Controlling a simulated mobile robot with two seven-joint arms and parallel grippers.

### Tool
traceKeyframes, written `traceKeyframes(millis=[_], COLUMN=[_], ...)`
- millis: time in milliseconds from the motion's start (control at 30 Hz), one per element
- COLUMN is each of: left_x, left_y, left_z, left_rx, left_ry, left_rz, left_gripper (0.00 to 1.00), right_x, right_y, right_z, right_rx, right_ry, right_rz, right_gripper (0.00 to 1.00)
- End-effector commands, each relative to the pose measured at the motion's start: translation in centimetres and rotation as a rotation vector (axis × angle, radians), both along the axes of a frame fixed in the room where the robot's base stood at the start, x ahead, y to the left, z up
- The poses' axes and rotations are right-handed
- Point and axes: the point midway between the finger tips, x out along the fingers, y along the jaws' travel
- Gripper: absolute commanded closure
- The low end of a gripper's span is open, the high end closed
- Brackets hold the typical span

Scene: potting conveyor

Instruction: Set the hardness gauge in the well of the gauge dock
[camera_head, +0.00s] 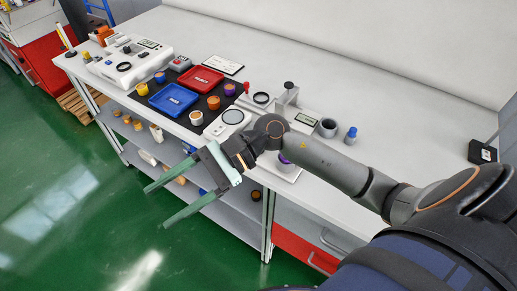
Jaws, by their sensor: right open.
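My right gripper (155,206) is open and empty. Its two long green fingers reach out past the table's front edge, over the floor and lower shelf. I cannot tell for sure which thing is the hardness gauge or the gauge dock. A small blue-topped piece (351,134) stands upright on the table, right of a grey round holder with a dark opening (328,127). My left gripper is not in view.
A red tray (200,80) and a blue tray (173,99) lie on a black mat among several coloured cups. A white device (138,62) is at the far left of the table. A black box (482,152) is at the right. The table's back is clear.

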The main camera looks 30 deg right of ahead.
Motion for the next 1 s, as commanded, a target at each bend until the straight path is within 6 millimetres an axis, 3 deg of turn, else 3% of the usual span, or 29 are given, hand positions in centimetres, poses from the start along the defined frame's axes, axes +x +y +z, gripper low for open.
traceKeyframes(millis=[67,133,233,267,367,400,467,500,600,700,833,1000], left_x=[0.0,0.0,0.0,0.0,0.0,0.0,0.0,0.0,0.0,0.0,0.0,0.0], left_y=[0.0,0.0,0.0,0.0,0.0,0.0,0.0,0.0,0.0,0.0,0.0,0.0], left_z=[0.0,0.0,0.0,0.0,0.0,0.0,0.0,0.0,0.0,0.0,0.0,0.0], left_rx=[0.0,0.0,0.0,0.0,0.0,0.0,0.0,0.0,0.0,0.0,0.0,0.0], left_ry=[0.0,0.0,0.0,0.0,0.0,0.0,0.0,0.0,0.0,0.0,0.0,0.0], left_rz=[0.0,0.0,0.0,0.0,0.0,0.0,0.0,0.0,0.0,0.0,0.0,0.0], left_gripper=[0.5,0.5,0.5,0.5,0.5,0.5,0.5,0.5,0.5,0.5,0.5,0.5], right_x=[0.8,2.7,5.9,6.6,7.4,6.7,4.8,3.2,-1.1,-4.5,-6.6,-6.7], right_y=[0.7,-0.3,-3.6,-4.9,-9.2,-10.7,-12.3,-13.0,-13.6,-13.7,-13.5,-13.5], right_z=[1.8,2.6,0.4,-1.0,-8.4,-12.1,-17.2,-20.1,-25.7,-29.0,-30.6,-30.8], right_rx=[0.294,0.551,0.916,1.027,1.413,1.576,1.801,-1.811,-1.632,-1.523,-1.46,-1.454], right_ry=[0.367,0.712,1.227,1.383,1.895,2.089,2.331,-2.297,-1.967,-1.756,-1.634,-1.623], right_rz=[-0.141,-0.265,-0.437,-0.489,-0.661,-0.729,-0.817,0.809,0.709,0.646,0.609,0.605], right_gripper=[0.31,0.31,0.31,0.31,0.31,0.31,0.31,0.31,0.31,0.31,0.31,0.31])
